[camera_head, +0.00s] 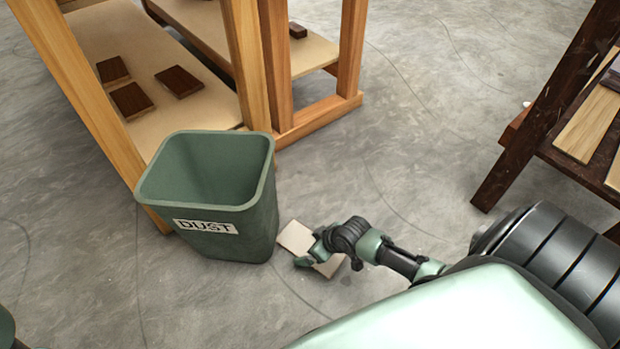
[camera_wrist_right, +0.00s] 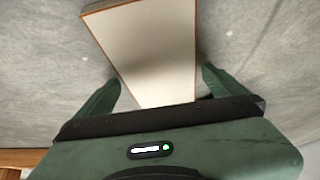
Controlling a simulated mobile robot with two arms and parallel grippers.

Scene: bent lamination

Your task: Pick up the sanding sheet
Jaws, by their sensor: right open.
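The sanding sheet (camera_head: 296,238) is a pale, flat rectangle on the grey floor, just right of the green bin. In the right wrist view the sheet (camera_wrist_right: 150,45) shows a whitish face with a thin orange-brown edge. My right gripper (camera_head: 314,255) is over the sheet's near part and hides some of it in the head view. In the wrist view its two green fingers (camera_wrist_right: 160,90) are spread, one on each side of the sheet's near end, with gaps visible. I cannot tell how high they are above the floor. My left gripper is not in view.
The green bin (camera_head: 262,222) labelled DUST stands close left of the sheet. A wooden rack (camera_head: 180,50) with dark blocks is behind it. A dark-framed rack (camera_head: 530,130) with boards stands at the right. The floor (camera_head: 410,130) between the racks is clear.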

